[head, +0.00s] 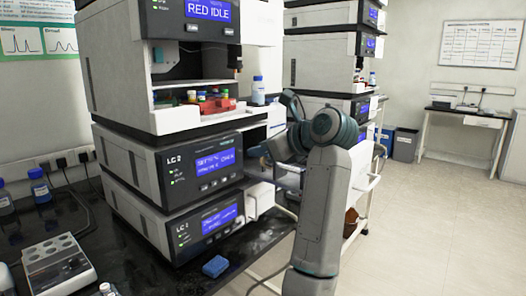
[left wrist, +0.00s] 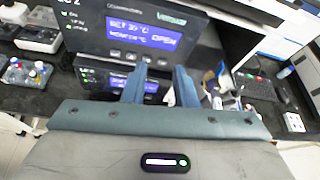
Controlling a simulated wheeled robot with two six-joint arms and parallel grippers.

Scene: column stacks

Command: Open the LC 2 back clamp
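The LC 2 module (head: 200,165) is the dark-fronted unit with a blue display in the middle of the near stack. In the left wrist view its display (left wrist: 145,33) shows a set temperature and the word OPEN. My left gripper (head: 267,160) is at the right side of this module, small and partly hidden by my own arm. In the left wrist view its two fingers (left wrist: 160,75) stand apart with nothing clear between them. The back clamp cannot be made out in either view. My right gripper is not in view.
Another module (head: 205,222) sits below, on the black bench (head: 160,275). A blue block (head: 215,266) and a grey vial tray (head: 58,265) lie on the bench. A second stack (head: 322,80) stands behind on a white cart. The floor (head: 440,220) at right is clear.

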